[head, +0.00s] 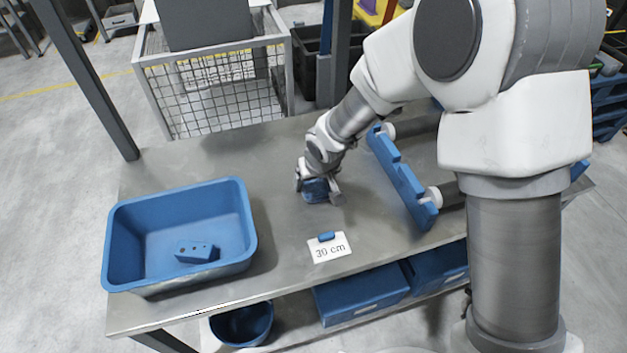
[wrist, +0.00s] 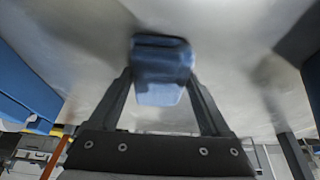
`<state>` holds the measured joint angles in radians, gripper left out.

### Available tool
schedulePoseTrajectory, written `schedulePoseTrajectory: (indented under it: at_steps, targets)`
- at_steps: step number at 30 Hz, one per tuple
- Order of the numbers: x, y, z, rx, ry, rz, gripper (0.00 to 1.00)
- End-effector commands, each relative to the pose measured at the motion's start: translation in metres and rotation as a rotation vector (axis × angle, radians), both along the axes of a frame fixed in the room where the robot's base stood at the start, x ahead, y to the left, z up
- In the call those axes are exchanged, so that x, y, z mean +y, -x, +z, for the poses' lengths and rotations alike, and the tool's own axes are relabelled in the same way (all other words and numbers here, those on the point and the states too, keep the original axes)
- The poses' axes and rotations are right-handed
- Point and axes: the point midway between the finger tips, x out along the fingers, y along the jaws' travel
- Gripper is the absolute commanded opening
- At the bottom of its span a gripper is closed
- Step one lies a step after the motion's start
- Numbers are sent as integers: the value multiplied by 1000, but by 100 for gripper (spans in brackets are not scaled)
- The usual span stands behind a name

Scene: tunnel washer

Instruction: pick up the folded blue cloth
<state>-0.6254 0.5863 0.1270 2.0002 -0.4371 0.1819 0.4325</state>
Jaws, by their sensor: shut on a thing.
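The folded blue cloth (head: 316,190) is at my gripper (head: 320,194) over the middle of the metal table, partly hidden by the fingers in the head view. In the wrist view the cloth (wrist: 161,68) is a compact blue bundle between the two dark fingers of my gripper (wrist: 163,75). The fingers are shut on it from both sides. The cloth is at or close to the tabletop; I cannot tell whether it touches.
A blue bin (head: 247,232) holding a blue block (head: 196,252) stands on the left of the table (head: 285,150). A card reading "30 cm" (head: 329,248) lies in front of my gripper. A blue notched rack (head: 403,180) stands close on the right. A wire cage (head: 225,100) is behind.

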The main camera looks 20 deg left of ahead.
Motion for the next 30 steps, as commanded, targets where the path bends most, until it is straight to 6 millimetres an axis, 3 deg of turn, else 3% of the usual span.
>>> schedulePoseTrajectory:
  at_steps: [6,12,21,30]
  targets:
    - [0,0,9,0,0,-1,17]
    - [0,-1,53,-4,-4,-1,17]
    - [-50,-9,78,-1,-2,-6,17]
    - [-88,-15,100,0,0,-5,17]
